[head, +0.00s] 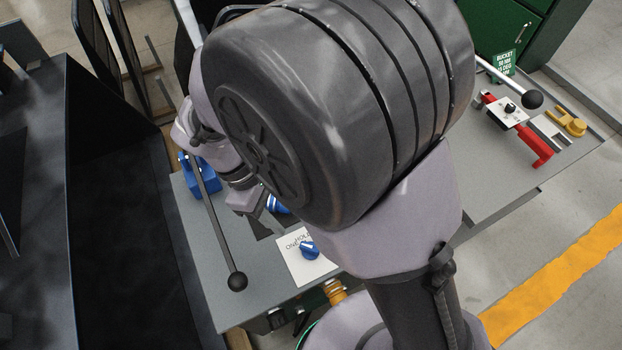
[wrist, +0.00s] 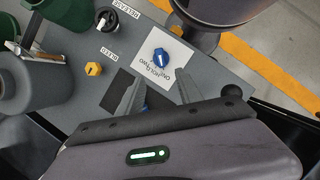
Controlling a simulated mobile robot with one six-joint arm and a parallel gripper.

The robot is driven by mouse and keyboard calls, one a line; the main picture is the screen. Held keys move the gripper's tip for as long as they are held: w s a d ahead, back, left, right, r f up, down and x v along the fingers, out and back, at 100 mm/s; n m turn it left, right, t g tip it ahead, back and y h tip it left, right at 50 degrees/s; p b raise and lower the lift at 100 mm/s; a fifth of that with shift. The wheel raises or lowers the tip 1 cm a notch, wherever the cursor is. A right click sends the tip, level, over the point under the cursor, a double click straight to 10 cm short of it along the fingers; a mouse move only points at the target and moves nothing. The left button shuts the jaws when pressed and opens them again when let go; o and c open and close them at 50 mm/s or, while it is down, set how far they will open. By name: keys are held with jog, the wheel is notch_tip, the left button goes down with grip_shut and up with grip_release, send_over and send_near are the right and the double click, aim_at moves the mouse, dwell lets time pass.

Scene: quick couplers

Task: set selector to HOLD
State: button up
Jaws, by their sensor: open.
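The selector is a blue knob (head: 309,250) with a white pointer line, on a white plate (head: 296,268) on the grey bench top. The plate carries ONE, HOLD and TWO lettering. In the wrist view the knob (wrist: 160,57) is in full sight; I cannot tell for sure which word its line points at. My gripper (wrist: 160,80) is open, its two fingers apart and pointing toward the plate, with the knob beyond the fingertips and not between them. In the head view my arm hides much of the gripper (head: 258,212), which is left of the knob.
A long lever with a black ball (head: 237,282) crosses the bench left of the plate. A blue fitting (head: 200,180) stands behind it. The wrist view shows a black knob (wrist: 106,18) by RELEASE and a yellow knob (wrist: 93,69) by BLEED. A second bench holds a red part (head: 538,152).

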aim_at(310, 246)
jog(key=b+x, duration=0.6)
jog(key=x, duration=0.9)
jog(key=shift+c, duration=0.4)
grip_shut()
